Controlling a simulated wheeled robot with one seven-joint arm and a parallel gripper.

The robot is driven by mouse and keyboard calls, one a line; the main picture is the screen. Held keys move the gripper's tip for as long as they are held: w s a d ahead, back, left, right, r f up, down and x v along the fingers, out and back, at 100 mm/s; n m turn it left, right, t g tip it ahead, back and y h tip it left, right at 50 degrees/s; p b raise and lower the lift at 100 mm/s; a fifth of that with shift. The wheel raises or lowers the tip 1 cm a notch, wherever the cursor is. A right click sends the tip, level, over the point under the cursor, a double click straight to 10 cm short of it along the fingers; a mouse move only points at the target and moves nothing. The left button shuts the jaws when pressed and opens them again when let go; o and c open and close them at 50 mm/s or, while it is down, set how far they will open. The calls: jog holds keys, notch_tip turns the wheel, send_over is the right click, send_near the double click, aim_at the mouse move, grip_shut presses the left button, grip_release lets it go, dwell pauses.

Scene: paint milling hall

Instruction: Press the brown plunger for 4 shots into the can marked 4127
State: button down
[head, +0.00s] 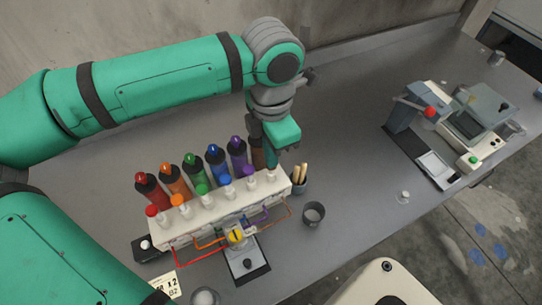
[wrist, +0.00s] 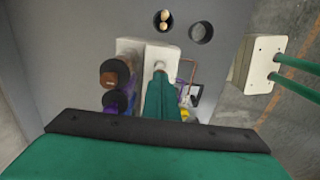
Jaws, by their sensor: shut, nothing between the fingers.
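My gripper (head: 272,163) is shut and empty, pointing down at the right end of the white dispenser (head: 222,208). In the wrist view my closed fingertips (wrist: 160,78) are at a pale plunger top (wrist: 160,65) beside the brown-capped bottle (wrist: 108,78); I cannot tell whether they touch it. In the head view the brown bottle (head: 257,157) stands behind my fingers, which largely hide that last plunger. An open grey can (head: 313,212) stands right of the dispenser, and another (head: 205,297) at the front edge. No mark 4127 is legible on either.
Red (head: 151,190), orange, green, blue and purple bottles line the dispenser's back. Coloured tubes run along its front to a yellow part (head: 236,236) above a dark-edged plate (head: 246,262). A cup of sticks (head: 299,178) stands close right of my gripper. Machines (head: 455,118) stand far right.

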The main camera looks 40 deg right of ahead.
jog(key=shift+r, duration=1.6)
jog(key=shift+f, duration=1.55)
jog(key=shift+r, duration=1.55)
jog(key=shift+f, duration=0.2)
